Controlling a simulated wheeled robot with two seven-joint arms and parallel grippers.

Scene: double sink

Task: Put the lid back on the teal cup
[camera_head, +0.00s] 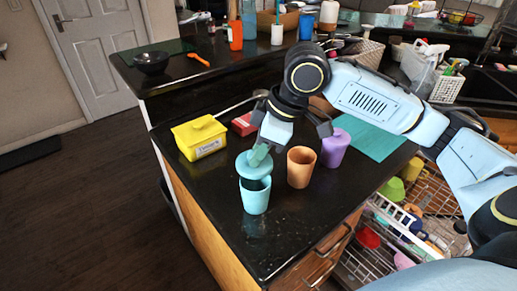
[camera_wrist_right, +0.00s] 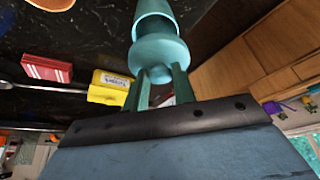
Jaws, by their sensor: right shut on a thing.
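The teal cup (camera_head: 255,199) stands upright on the black counter near its left front edge, its dark opening partly showing. My right gripper (camera_head: 259,156) is shut on the teal lid (camera_head: 248,169), holding it just above the back of the cup's rim. The lid looks tilted in the head view. In the right wrist view the lid (camera_wrist_right: 158,54) sits at the fingertips (camera_wrist_right: 162,78), with the cup (camera_wrist_right: 155,12) right beyond it. I cannot tell whether lid and rim touch. My left gripper is not in view.
An orange cup (camera_head: 300,168) and a purple lidded cup (camera_head: 335,149) stand to the right. A yellow box (camera_head: 200,138) and a red box (camera_head: 244,123) are behind left. A dish rack (camera_head: 385,235) is at the lower right. The counter in front of the cup is clear.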

